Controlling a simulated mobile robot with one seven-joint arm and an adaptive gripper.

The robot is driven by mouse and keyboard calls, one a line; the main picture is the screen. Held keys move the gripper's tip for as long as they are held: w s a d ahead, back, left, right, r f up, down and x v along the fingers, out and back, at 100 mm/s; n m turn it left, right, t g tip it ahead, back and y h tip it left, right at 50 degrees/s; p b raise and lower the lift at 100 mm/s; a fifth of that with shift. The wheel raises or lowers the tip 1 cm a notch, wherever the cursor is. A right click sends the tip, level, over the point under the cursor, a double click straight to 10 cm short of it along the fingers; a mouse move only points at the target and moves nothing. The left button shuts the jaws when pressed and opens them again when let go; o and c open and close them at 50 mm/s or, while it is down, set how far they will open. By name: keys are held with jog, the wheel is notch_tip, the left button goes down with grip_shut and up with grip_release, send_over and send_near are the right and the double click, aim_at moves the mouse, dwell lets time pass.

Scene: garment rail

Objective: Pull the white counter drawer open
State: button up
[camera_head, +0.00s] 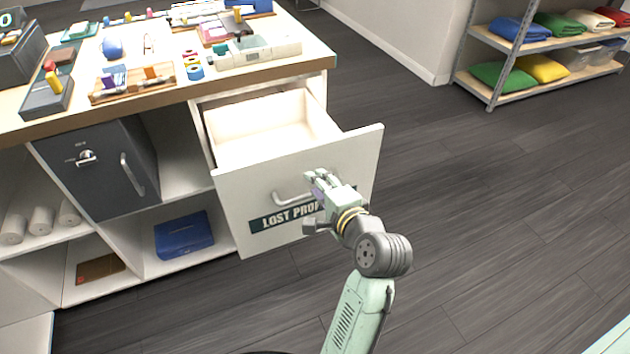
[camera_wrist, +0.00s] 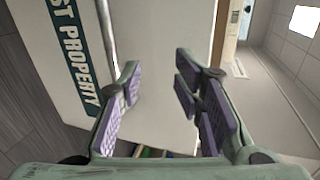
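The white counter drawer (camera_head: 352,158) stands pulled out of the counter, and its empty inside shows in the head view. Its front bears a dark green label (camera_head: 268,222) reading "LOST PROPERTY", partly hidden by my gripper. The grey bar handle (camera_head: 285,200) is on the front, its right part hidden by my gripper. My gripper (camera_head: 318,180) is at the drawer front, at the handle's right end. In the wrist view my gripper (camera_wrist: 157,72) has its fingers apart. The handle (camera_wrist: 107,35) shows beside the left finger, not clearly between the fingers.
The wooden counter top (camera_head: 170,95) carries trays and small items. A dark grey safe (camera_head: 105,170) sits left of the drawer, with a blue case (camera_head: 183,235) on the shelf below. A rack of folded garments (camera_head: 540,68) stands back right. The floor right of the drawer is clear.

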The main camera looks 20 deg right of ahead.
jog(key=f+p+v, duration=0.1)
jog(key=p+v, duration=0.1)
jog(key=v, duration=0.6)
jog(key=shift+s+a+f, duration=0.15)
jog(key=shift+s, duration=0.15)
dwell(0.3)
dwell(0.5)
